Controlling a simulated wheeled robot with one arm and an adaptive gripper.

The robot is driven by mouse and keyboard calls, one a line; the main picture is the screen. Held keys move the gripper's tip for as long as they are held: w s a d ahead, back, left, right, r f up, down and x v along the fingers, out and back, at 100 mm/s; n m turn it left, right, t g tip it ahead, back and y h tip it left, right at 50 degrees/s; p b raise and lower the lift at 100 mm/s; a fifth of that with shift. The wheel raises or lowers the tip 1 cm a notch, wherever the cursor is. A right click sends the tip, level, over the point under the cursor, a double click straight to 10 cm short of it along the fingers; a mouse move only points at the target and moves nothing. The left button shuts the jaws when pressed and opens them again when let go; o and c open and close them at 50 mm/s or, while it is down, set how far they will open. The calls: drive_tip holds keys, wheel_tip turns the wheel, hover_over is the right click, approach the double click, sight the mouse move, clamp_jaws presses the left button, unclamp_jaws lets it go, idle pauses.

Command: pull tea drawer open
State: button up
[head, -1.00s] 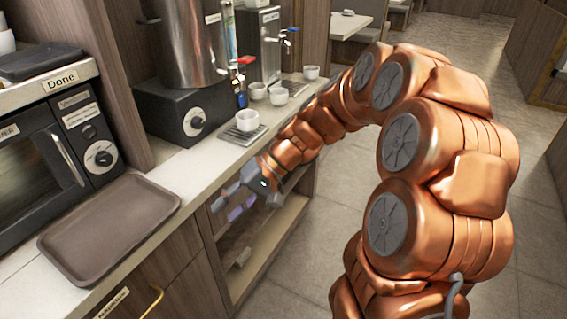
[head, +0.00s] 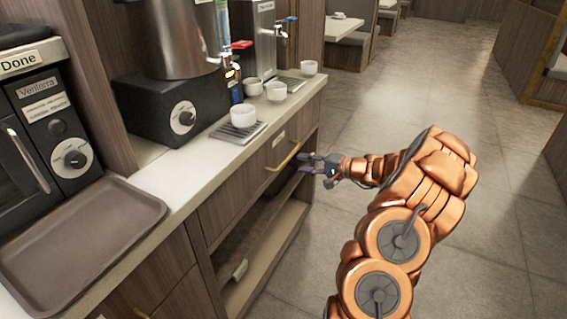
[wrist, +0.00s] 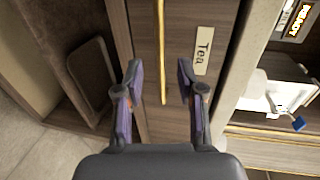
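The tea drawer (head: 255,165) is a brown wood front under the counter, and it looks flush with the cabinet. A brass bar handle (head: 284,158) is on it. In the wrist view the drawer front (wrist: 145,40) bears a "Tea" label (wrist: 203,50), and the handle (wrist: 162,50) runs upright in the picture. My gripper (head: 311,163) is just right of the handle in the head view, apart from it. In the wrist view my gripper (wrist: 160,82) is open, its two fingers on either side of the handle's line, with nothing between them touching.
Above is the counter (head: 190,180) with a brown tray (head: 80,240), white cups (head: 243,116) and a metal drip tray (head: 228,133). Below the drawer is an open shelf (head: 265,255). The floor (head: 400,110) to the right is clear.

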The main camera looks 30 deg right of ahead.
sight(286, 159)
drive_tip(key=shift+x, duration=3.8)
clamp_jaws()
